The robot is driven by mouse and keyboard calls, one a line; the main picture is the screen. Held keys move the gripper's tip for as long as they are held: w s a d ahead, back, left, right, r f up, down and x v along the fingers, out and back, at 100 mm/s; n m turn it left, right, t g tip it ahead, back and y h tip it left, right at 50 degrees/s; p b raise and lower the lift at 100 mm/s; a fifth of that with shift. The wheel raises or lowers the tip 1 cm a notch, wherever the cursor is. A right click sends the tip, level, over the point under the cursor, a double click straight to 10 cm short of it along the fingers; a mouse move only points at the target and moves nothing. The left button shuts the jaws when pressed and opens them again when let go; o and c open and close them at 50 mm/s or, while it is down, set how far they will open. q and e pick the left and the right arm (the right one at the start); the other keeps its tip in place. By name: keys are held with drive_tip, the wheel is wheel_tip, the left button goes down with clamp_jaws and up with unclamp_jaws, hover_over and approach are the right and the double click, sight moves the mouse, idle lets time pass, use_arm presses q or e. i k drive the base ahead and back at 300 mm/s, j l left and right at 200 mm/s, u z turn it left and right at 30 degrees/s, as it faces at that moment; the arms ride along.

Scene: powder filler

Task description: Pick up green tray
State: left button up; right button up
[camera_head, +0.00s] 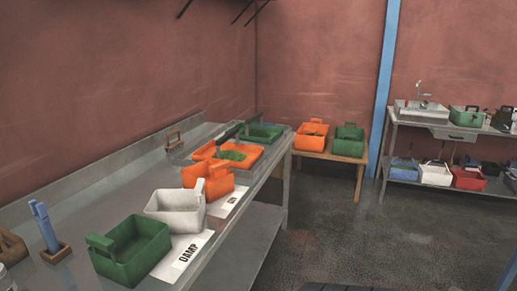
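A green tray (149,257) with a raised handle at its left side stands at the near end of the long metal table, beside a white tray (176,219). It looks empty. A second green tray (262,134) sits at the far end of the same table. A third green tray (348,146) stands on a small wooden table by the back wall. A green box (466,118) is on the metal shelf at the right. Neither of my grippers is in view.
The long metal table (100,196) also holds orange trays (214,187), one with green material, a paper label reading "DAMP" (186,255) and a blue tool (46,228) in a wooden holder. The wooden table (337,156) holds an orange tray (309,142). The floor (370,235) between table and shelf is clear.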

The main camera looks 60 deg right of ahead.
sight(261, 134)
drive_tip(key=z, duration=2.2)
drive_tip(key=i+j, duration=0.4)
